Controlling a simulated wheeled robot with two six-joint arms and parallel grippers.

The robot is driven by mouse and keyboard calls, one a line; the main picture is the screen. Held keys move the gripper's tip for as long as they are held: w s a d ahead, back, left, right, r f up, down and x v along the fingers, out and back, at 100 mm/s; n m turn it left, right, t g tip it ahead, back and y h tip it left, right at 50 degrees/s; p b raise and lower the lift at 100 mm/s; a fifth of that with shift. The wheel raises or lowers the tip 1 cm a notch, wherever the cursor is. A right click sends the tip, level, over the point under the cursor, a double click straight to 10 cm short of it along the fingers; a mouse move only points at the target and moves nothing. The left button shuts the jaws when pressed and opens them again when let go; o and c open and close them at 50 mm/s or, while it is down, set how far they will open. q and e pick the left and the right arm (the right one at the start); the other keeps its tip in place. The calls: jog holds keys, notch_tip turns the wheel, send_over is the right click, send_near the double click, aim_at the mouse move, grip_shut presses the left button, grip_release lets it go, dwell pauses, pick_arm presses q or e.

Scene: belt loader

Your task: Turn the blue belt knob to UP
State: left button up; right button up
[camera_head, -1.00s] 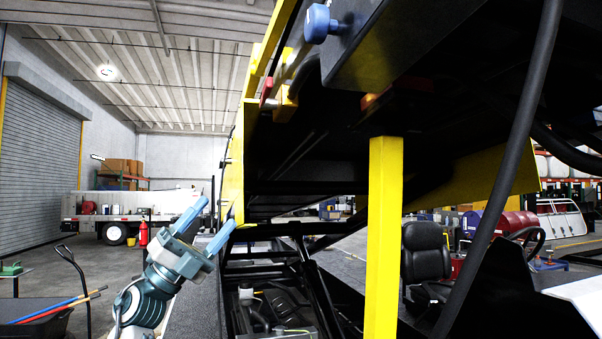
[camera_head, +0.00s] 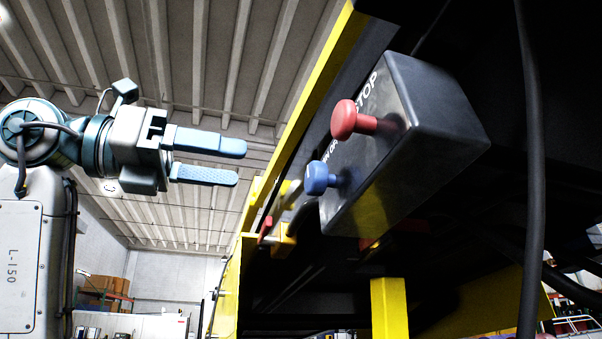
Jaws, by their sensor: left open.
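The blue belt knob (camera_head: 318,178) sticks out from the left face of a dark control box (camera_head: 430,150), below and left of a red knob (camera_head: 345,120). Lettering on that face reads "STOP" beside the red knob; the wording by the blue knob is only partly legible. My left gripper (camera_head: 243,163) is open and empty, its two blue fingers pointing right. In the picture its tips lie left of the blue knob, with a clear gap between. My right gripper is not in view.
A yellow frame edge (camera_head: 300,90) runs along the loader between my left gripper and the box. A dark cable (camera_head: 530,200) hangs at the right. A yellow post (camera_head: 389,308) stands below the box. The air around my left gripper is free.

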aim_at(309, 178)
pick_arm(q)
jog(key=p+x, duration=0.4)
jog(key=x, duration=0.5)
jog(key=shift+r, duration=0.1)
jog(key=shift+x, duration=0.8)
jog(key=shift+w+a, duration=0.1)
jog(key=c, duration=1)
jog(key=shift+o, duration=0.2)
